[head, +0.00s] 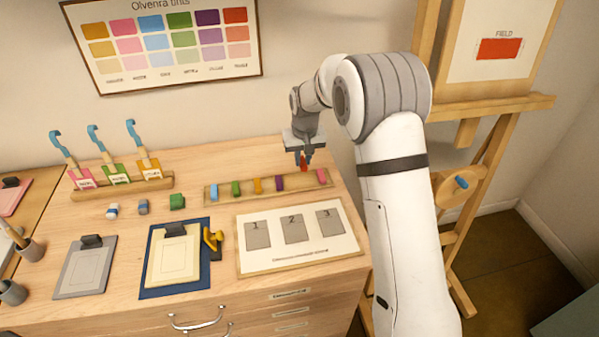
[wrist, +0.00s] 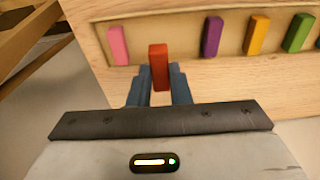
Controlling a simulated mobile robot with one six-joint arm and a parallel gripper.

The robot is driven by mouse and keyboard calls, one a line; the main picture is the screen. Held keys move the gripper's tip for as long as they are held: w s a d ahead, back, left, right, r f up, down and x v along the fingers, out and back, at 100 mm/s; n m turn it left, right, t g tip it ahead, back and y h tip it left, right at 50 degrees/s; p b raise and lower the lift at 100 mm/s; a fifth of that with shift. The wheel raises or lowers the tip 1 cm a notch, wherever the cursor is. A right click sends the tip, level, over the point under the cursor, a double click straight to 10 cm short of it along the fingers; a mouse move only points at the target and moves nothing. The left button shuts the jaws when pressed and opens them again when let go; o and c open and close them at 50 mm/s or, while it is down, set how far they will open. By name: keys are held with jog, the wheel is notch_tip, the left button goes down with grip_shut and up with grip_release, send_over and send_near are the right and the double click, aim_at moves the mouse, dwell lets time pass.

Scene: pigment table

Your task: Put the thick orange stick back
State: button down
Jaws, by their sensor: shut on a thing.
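My gripper (head: 304,158) is shut on a red to red-orange stick (head: 303,162), held upright above the back of the stick tray (head: 267,196). In the wrist view the stick (wrist: 158,66) stands between the blue fingers of my gripper (wrist: 158,88). The tray holds a pink stick (head: 322,176), a purple stick (head: 279,183), an amber-orange stick (head: 257,185), a green stick (head: 235,188) and a blue stick (head: 213,191). A bare gap lies between purple and pink, and the held stick lines up near it. Its lower end looks clear of the tray.
A white card with three numbered grey squares (head: 293,236) lies in front of the tray. A rack of blue-handled tools (head: 122,189) stands at the back left. An easel (head: 495,105) is at right.

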aim_at(300, 182)
jog(key=shift+a+f, duration=0.2)
jog(key=shift+f, duration=0.95)
jog(key=shift+s+a+f+p, duration=0.15)
jog(key=shift+f+p, duration=0.4)
jog(key=shift+f, duration=1.4)
jog(key=c, duration=1.3)
grip_release()
jog(key=shift+c, duration=0.2)
jog(key=shift+r, duration=0.15)
jog(key=r, duration=0.4)
jog(key=s+r+b, duration=0.1)
jog(key=r, duration=0.3)
jog(key=r+b, duration=0.1)
jog(key=r, duration=0.3)
jog(key=shift+s+d, duration=0.3)
jog(key=shift+s, duration=0.1)
